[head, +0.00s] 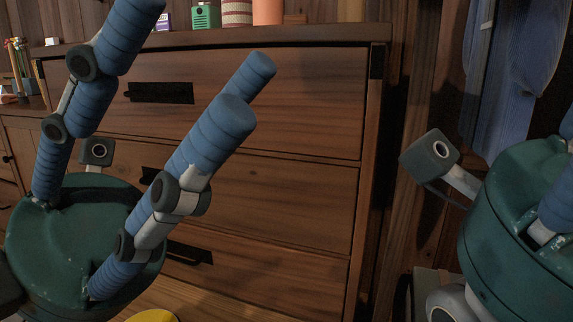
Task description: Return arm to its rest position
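My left gripper (188,62) is large in the left half of the head view, with a green palm and blue ribbed fingers pointing up and to the right. Its fingers are spread apart with nothing between them. It is in front of the wooden dresser, covering part of the drawers. My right gripper (515,235) is at the right edge. Its green palm shows, but its blue fingers are mostly cut off by the frame.
A brown wooden dresser (290,160) with dark handles stands ahead, its drawers shut. A green item (205,15), a striped container (236,12) and an orange container (268,11) stand on top. Blue cloth (505,75) hangs at right. A yellow object (153,316) is at the bottom edge.

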